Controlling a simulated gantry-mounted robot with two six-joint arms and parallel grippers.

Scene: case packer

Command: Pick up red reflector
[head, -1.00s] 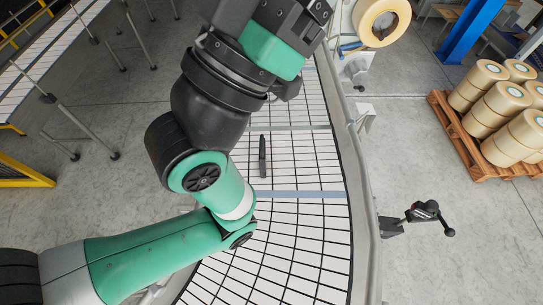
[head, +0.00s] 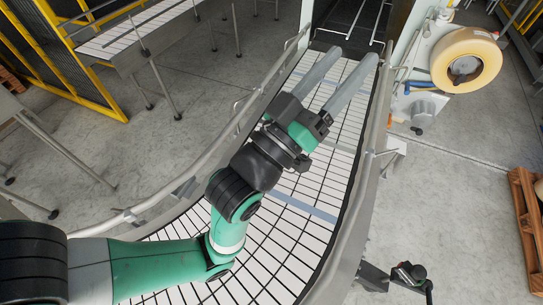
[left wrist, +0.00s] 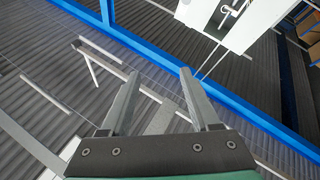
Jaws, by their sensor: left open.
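I see no red reflector in either view. My left gripper (head: 353,56) is open and empty. It reaches over the far end of the white-tiled conveyor (head: 325,175), with its two long grey fingers pointing at the machine's dark opening. In the left wrist view, the left gripper (left wrist: 160,78) has its fingers apart with nothing between them. Beyond them is a dark ribbed surface (left wrist: 45,70) with a metal rail (left wrist: 95,52) across it. My right gripper is not in view.
A blue beam (left wrist: 245,112) crosses the left wrist view, with a white panel (left wrist: 215,22) behind it. Metal side rails (head: 372,165) line the conveyor. A tape roll (head: 466,60) hangs on the machine at right. A black bracket with a red-marked knob (head: 410,275) stands beside the conveyor.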

